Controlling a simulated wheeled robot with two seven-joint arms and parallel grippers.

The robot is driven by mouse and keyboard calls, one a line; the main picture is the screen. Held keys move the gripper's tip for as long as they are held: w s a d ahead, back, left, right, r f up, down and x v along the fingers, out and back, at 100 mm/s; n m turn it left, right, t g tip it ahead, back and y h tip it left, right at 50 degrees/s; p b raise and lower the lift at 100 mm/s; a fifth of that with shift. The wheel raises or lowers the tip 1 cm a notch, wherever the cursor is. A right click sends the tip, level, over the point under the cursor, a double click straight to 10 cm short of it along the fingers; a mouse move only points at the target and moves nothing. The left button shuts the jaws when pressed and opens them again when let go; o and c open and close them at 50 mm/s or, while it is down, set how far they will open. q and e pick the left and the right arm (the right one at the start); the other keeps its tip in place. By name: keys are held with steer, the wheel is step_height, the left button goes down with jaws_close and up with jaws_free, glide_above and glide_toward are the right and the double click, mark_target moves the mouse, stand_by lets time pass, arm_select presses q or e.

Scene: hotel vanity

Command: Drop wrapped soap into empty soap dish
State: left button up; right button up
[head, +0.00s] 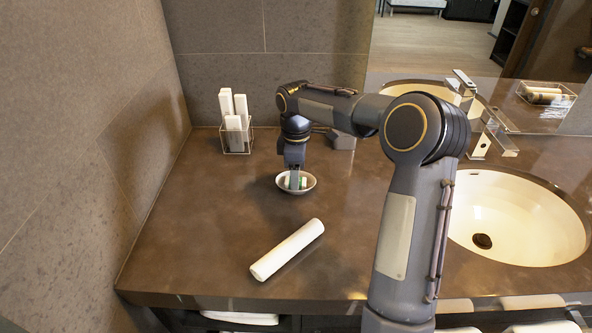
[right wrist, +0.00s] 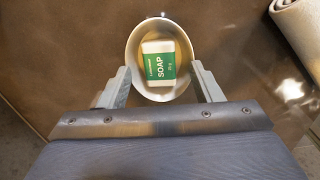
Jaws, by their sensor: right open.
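The wrapped soap (right wrist: 159,64), white with a green band reading SOAP, lies inside the small round soap dish (right wrist: 136,40). In the head view the dish (head: 311,183) stands on the counter below my right gripper (head: 294,184), and a bit of the soap (head: 303,183) shows beside the finger. In the right wrist view my right gripper (right wrist: 160,84) is open, with one finger at each side of the dish's near rim. The soap lies between and ahead of the fingers, and nothing is gripped. I cannot tell whether the fingers touch the dish. My left gripper is not in view.
A rolled white towel (head: 287,249) lies on the counter in front of the dish. A clear holder with white boxes (head: 236,125) stands at the back left. The sink (head: 515,218) and faucet (head: 490,137) are at the right. The counter left of the dish is clear.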

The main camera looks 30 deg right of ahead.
step_height(320, 180, up, 8)
stand_by(0.5)
steer(key=shift+f, duration=0.1)
stand_by(0.8)
steer(key=s+a+r+m+t+y, duration=0.1)
steer(key=s+a+r+m+t, duration=0.15)
steer(key=s, duration=0.55)
steer(key=s+a+r+m+t+y, duration=0.1)
steer(key=s+a+m, duration=0.25)
steer(key=s, duration=0.55)
steer(key=s+a+f+m+t+y, duration=0.1)
steer(key=s+a+f+m, duration=0.1)
steer(key=s, duration=0.4)
steer(key=s+a+f+m+t, duration=0.1)
steer(key=s+a+f+m, duration=0.2)
steer(key=s, duration=0.3)
steer(key=shift+a+f+m+y+p, duration=0.3)
steer(key=shift+f+m+y+p, duration=0.1)
steer(key=shift+f+m, duration=0.45)
